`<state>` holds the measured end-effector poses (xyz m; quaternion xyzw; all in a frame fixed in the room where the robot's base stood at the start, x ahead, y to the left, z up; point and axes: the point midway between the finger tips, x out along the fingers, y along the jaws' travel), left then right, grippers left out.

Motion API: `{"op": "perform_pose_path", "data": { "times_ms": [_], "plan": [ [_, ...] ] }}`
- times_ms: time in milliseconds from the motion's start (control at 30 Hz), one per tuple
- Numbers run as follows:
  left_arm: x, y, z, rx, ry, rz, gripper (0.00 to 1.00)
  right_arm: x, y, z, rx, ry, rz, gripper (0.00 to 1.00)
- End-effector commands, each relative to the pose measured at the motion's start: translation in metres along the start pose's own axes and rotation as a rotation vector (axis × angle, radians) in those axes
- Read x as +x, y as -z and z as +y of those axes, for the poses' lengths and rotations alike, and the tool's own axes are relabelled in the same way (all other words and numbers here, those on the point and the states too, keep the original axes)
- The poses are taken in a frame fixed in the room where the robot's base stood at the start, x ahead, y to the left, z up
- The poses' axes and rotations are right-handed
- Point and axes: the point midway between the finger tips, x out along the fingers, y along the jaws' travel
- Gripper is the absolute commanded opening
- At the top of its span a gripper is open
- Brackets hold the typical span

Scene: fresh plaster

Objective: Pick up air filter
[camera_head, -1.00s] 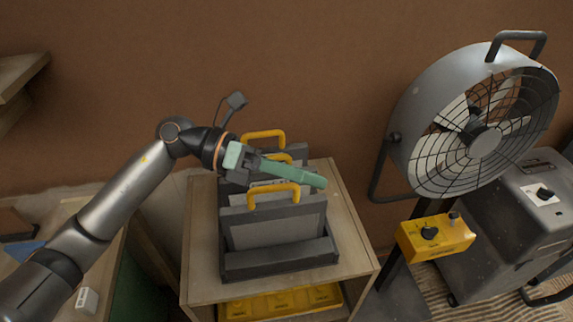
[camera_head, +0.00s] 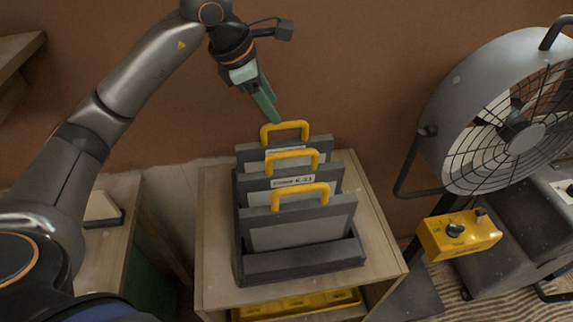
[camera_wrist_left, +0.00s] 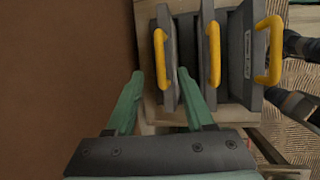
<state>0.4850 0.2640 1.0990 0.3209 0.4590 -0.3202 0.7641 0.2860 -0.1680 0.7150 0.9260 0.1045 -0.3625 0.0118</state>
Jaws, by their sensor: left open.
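Several dark framed air filters with yellow handles stand upright in a dark rack (camera_head: 300,268) on a wooden cabinet. In the head view I see a rear filter (camera_head: 248,152), a middle filter (camera_head: 262,184) and a front filter (camera_head: 300,235). My left gripper (camera_head: 276,120) is open and empty, pointing down just above and behind the rear filter's handle. In the left wrist view its green fingers (camera_wrist_left: 158,85) are spread, with the yellow handle of the rear filter (camera_wrist_left: 160,58) between them from this view. I cannot tell the height gap. My right gripper is out of view.
A large grey fan (camera_head: 505,125) stands at the right, with a yellow control box (camera_head: 458,235) below it. A brown wall is close behind the cabinet (camera_head: 382,240). A yellow tray (camera_head: 290,306) sits on the shelf below.

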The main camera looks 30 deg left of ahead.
Motion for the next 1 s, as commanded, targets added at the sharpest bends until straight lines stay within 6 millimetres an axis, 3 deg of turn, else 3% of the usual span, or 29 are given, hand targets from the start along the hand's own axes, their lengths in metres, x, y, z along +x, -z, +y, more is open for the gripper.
{"op": "perform_pose_path", "data": {
  "times_ms": [600,900,1000],
  "plan": [
    [0.073,-0.001,-0.002,0.0,0.004,-0.002,0.53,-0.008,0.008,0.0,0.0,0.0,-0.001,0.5],
    [0.079,0.0,-0.001,0.0,0.001,-0.002,0.53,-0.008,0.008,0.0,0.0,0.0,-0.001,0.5],
    [0.079,0.0,-0.001,0.0,0.001,-0.003,0.42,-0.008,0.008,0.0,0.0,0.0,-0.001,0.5]
  ]
}}
